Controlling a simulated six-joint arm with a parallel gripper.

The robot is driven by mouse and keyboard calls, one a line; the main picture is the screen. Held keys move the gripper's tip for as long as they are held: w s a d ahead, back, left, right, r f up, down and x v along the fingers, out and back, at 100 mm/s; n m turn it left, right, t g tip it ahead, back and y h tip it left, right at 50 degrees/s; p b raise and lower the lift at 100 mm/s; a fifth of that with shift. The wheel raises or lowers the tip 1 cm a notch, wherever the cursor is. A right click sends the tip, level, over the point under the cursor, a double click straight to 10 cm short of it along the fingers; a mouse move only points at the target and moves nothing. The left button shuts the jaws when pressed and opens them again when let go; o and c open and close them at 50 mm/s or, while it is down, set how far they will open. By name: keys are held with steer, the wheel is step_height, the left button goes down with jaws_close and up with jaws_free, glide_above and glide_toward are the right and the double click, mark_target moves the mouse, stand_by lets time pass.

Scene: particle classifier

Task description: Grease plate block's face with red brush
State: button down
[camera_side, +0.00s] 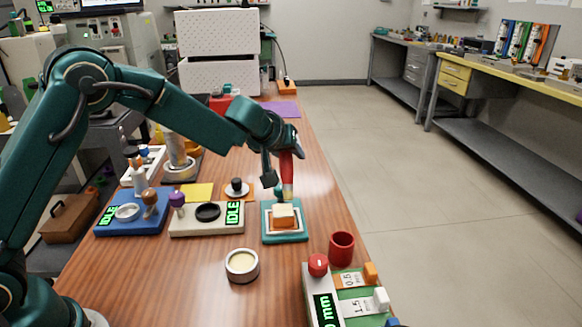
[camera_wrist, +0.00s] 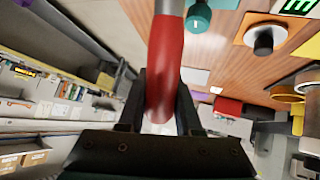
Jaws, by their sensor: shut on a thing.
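My gripper (camera_side: 281,168) is shut on the red brush (camera_side: 287,166), which hangs upright with its bristle end down. In the wrist view the red handle (camera_wrist: 166,60) runs between my two dark fingers (camera_wrist: 160,90). The bristles and the block do not show clearly in the wrist view. A round tin of pale grease (camera_side: 242,265) stands open nearer the front.
A red cup (camera_side: 342,249) stands right of the plate. A device with a red knob (camera_side: 318,264) lies at the front right. Left are a beige IDLE station (camera_side: 187,228) and a blue one (camera_side: 130,226). A teal knobbed piece (camera_wrist: 198,18) is close by. Bare wood surrounds the tin.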

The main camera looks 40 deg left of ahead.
steer(key=shift+r, duration=2.75)
